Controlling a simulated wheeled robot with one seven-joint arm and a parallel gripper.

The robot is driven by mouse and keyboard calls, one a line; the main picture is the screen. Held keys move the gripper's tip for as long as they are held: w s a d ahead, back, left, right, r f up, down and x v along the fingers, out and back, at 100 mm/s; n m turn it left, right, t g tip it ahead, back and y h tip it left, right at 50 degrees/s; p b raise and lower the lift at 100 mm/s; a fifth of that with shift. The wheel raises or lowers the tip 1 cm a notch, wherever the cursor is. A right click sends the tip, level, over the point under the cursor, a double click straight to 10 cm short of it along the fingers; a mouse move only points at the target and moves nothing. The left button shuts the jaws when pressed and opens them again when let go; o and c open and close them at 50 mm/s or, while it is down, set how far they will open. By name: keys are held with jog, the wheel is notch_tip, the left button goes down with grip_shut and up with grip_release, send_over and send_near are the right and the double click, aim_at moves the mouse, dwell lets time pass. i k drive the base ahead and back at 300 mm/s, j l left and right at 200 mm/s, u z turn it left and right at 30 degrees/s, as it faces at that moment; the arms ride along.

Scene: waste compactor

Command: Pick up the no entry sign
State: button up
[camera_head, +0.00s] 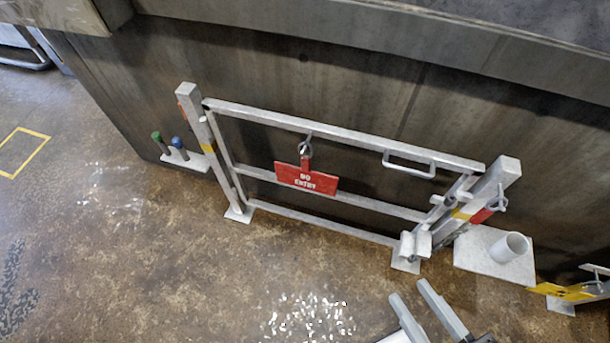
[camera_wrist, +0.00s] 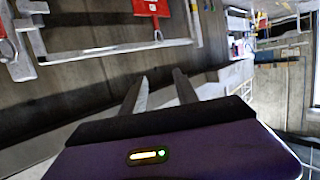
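The red no entry sign (camera_head: 306,179) with white lettering hangs by a ring from the top rail of the grey metal gate (camera_head: 345,133) in the head view. In the wrist view the red sign (camera_wrist: 152,7) is at the top edge, partly cut off. My gripper (camera_head: 422,292) is at the bottom of the head view, below and to the right of the sign, well apart from it. In the wrist view its two fingers (camera_wrist: 160,80) are spread with nothing between them.
Gate posts stand left (camera_head: 208,145) and right (camera_head: 490,195) of the sign. A white plate with a short cylinder (camera_head: 509,247) lies at the right, with a yellow sign (camera_head: 562,291) beyond. A dark wall (camera_head: 400,90) is behind the gate. The floor in front is clear.

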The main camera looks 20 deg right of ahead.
aim_at(302, 177)
jog(key=i+j+u, duration=0.1)
jog(key=j, duration=0.25)
jog(key=i+j, duration=0.2)
jog(key=j, duration=0.15)
jog(key=i+j+u, duration=0.15)
jog(key=j, duration=0.2)
jog(key=i+j, duration=0.15)
jog(key=j, duration=0.2)
jog(key=u, duration=0.05)
